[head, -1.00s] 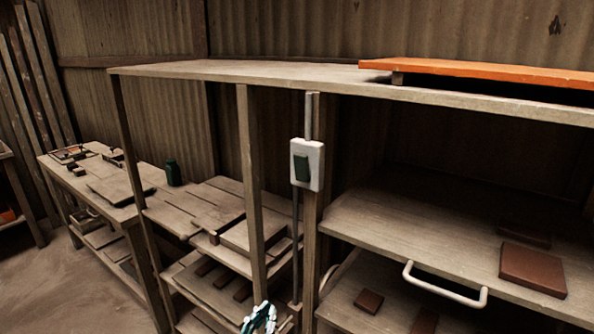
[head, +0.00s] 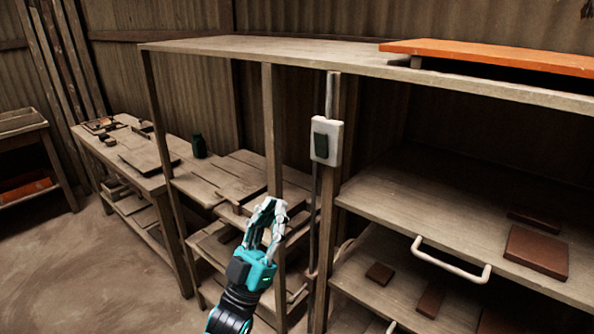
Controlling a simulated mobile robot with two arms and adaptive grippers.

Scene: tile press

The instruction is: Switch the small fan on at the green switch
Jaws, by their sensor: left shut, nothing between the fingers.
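The green switch (head: 321,146) is a dark green rocker in a white box (head: 335,142), fixed to an upright post of the wooden shelf unit. My left gripper (head: 271,205) is shut and empty. In the picture it is below and to the left of the switch, in front of the shelves, and clearly apart from the switch. My right gripper is not in view. I cannot make out the small fan.
The wooden rack (head: 240,47) has an orange board (head: 490,56) on top. A pale handle (head: 450,262) sticks out at the right, below a shelf with brown tiles (head: 537,252). A workbench with a dark green container (head: 199,146) stands at the left, beside open floor (head: 110,270).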

